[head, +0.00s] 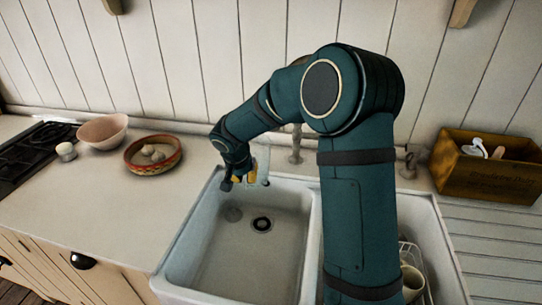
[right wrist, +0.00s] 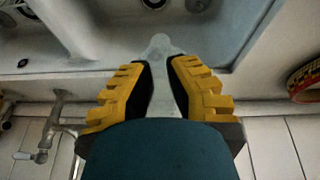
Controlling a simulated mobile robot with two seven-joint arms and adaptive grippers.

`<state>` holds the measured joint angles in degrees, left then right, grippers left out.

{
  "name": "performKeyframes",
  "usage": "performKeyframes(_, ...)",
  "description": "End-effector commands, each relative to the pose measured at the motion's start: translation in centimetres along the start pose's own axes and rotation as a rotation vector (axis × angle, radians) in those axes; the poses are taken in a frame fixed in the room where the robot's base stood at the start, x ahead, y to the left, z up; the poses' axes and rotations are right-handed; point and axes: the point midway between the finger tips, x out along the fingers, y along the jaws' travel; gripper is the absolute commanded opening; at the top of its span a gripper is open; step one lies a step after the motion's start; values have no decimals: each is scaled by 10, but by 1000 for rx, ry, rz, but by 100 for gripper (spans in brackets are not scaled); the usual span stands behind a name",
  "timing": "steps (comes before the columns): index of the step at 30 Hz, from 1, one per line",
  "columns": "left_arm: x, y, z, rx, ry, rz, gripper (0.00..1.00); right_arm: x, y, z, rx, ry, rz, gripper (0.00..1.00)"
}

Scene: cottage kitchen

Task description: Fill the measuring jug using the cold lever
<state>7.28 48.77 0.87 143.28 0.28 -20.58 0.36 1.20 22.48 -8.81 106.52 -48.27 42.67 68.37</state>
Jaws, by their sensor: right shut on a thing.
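My right gripper (head: 240,182) is over the back left part of the left sink basin (head: 210,272). It is shut on a clear, pale piece that I take to be the measuring jug (head: 264,164). In the right wrist view, this piece (right wrist: 161,78) stands between the yellow-padded fingers (right wrist: 160,85); the rest of it is hidden. A metal tap (head: 296,146) stands behind the sink, partly hidden by my arm. In the right wrist view the tap (right wrist: 52,128) is left of the gripper, with a pale-tipped lever (right wrist: 22,156). I cannot tell whether it is the cold one. My left gripper is not in view.
The left basin has a dark drain (head: 262,224). A mug (head: 412,279) is in the right basin. A wooden crate (head: 485,178) stands at the right. A pink bowl (head: 103,131) and a patterned bowl (head: 153,157) stand left, near the hob (head: 32,148). The front left counter is clear.

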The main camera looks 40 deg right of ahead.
Motion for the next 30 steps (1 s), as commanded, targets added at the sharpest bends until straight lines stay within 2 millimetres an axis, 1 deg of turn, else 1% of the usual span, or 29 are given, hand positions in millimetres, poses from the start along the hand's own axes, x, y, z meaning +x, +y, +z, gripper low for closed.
performKeyframes(1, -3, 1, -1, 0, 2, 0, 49, 4, 3, -13, 7, -1, 2, 0)
performKeyframes(3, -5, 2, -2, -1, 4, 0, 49, 10, 6, -29, 6, 0, 1, 0)
performKeyframes(6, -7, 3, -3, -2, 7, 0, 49, 19, 10, -50, 7, -1, 2, 0)
performKeyframes(10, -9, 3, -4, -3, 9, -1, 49, 26, 14, -70, 4, 0, 1, 0)
performKeyframes(17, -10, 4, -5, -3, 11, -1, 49, 33, 16, -86, 3, 0, 0, 0)
performKeyframes(23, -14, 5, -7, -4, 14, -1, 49, 43, 22, -114, 5, 0, 1, 0)
performKeyframes(24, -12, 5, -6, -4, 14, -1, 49, 49, 21, -110, 0, -3, 1, 0)
performKeyframes(26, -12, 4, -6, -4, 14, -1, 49, 54, 20, -107, 1, -3, 1, 0)
performKeyframes(30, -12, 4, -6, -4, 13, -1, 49, 57, 19, -106, 1, 0, -1, 0)
